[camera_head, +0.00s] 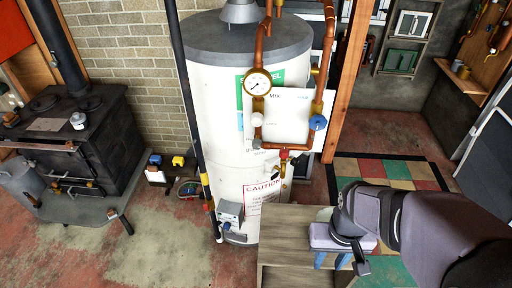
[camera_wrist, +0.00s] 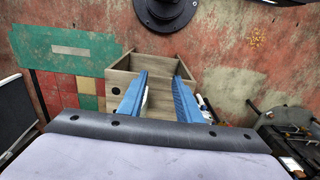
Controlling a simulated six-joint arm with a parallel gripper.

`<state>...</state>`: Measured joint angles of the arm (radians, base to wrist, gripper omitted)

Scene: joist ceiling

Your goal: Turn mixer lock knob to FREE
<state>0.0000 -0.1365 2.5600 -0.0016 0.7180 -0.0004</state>
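A white panel (camera_head: 290,118) marked "MIX" is mounted on the front of the white water heater (camera_head: 215,110), framed by copper pipes. A blue valve handle (camera_head: 318,122) is at its right edge and a small red fitting (camera_head: 284,154) is below it. Which part is the mixer lock knob, and its setting, I cannot tell at this size. My gripper (camera_head: 332,260) is below and right of the panel, well apart from it, pointing down near a wooden box (camera_head: 290,222). In the wrist view its two blue fingers (camera_wrist: 160,80) are spread with nothing seen between them.
A round pressure gauge (camera_head: 257,83) sits on the left copper pipe. A wooden post (camera_head: 350,70) stands right of the heater. A black stove (camera_head: 75,130) is at the left. The wooden box also shows beneath my fingers in the wrist view (camera_wrist: 118,84).

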